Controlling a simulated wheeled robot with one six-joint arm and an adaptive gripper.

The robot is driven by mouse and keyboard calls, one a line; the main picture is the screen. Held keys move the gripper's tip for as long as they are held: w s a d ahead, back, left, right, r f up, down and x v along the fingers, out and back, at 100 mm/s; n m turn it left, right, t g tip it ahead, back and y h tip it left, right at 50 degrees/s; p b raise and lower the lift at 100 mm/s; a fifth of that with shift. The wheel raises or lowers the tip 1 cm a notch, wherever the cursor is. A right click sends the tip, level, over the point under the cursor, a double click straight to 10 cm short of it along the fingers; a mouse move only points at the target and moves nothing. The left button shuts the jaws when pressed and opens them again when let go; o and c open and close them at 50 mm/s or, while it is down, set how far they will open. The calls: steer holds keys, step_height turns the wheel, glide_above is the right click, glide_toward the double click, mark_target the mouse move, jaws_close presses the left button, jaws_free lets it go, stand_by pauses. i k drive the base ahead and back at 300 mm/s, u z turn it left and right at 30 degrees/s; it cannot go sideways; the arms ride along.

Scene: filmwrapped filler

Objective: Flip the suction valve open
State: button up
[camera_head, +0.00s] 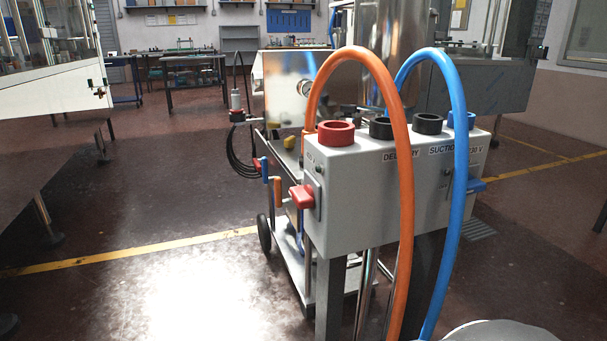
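A light grey box (345,200) stands on dark legs right of centre, with DELIVERY and SUCTION labels on its front. The SUCTION label (443,150) is partly behind a blue hose. A blue lever (489,184) sticks out at the box's right side, below that label; I cannot tell for certain that it is the suction valve's handle. A red handle (301,197) is on the left end face. An orange lever (278,192) and a blue lever (266,194) hang left of the box. My gripper is not in view.
An orange hose (403,240) and a blue hose (456,235) arch over the box and cross its front. A wheeled cart (290,262) stands behind it. A dark table (40,165) is at the left. The floor between table and cart is clear.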

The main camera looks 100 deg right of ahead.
mark_target(267, 180)
steer(key=z, duration=3)
steer(key=k, duration=0.65)
steer(key=u, duration=0.75)
steer(key=i, duration=1.05)
steer(key=u, duration=0.6)
steer(key=i, duration=1.15)
steer(key=z, duration=1)
steer(key=i, duration=0.75)
steer(key=z, duration=0.6)
